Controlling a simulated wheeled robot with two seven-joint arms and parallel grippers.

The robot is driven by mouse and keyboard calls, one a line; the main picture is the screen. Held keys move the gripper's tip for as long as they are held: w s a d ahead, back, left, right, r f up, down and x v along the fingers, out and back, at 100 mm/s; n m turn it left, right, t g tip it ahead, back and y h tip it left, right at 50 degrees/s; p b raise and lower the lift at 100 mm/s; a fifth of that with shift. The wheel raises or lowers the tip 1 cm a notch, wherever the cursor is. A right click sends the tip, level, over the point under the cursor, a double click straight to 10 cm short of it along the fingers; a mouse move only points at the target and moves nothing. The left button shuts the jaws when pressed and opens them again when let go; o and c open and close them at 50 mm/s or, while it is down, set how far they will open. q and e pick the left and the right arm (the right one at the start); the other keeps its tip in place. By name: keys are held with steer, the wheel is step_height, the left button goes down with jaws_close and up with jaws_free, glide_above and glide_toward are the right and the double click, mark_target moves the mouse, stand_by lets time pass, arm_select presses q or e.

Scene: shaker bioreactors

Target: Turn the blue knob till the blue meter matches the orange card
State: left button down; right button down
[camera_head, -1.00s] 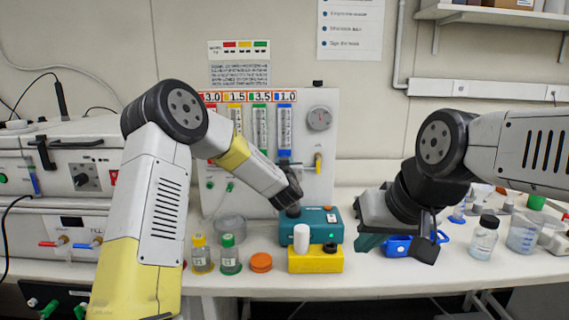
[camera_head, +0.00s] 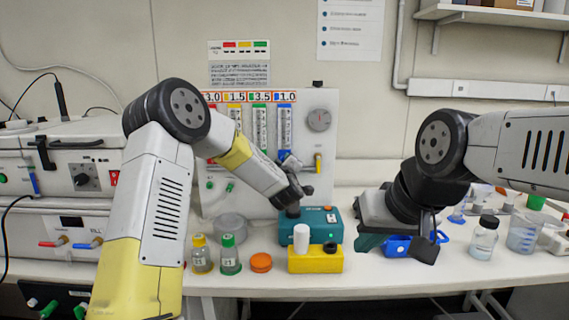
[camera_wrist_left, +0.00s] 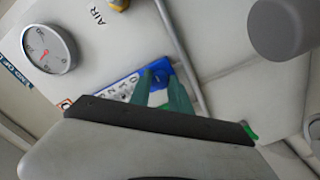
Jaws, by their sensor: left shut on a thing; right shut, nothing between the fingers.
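The blue meter (camera_head: 285,126) is the rightmost upright tube on the white panel (camera_head: 318,180), under a card reading 1.0 (camera_head: 285,96). The level inside the tube is too small to read. The blue knob (camera_wrist_left: 158,78) is at the panel's lower edge in the left wrist view. My left gripper (camera_wrist_left: 165,88) is shut on it with green fingers at both sides. In the head view, my left wrist hides part of this grip. My right gripper (camera_head: 370,242) is shut and empty, low over the right side of the bench, away from the panel.
A round gauge (camera_head: 319,119) and a yellow valve (camera_head: 318,162) are right of the blue meter. A teal box (camera_head: 318,222) stands below my left wrist, behind a yellow block (camera_head: 315,263). Capped bottles (camera_head: 231,258) stand to the left, glassware (camera_head: 484,238) to the right.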

arm_select(q)
steer(key=shift+n, duration=2.2)
steer(key=c, duration=1.2)
jaws_free()
steer(key=shift+r, duration=0.15)
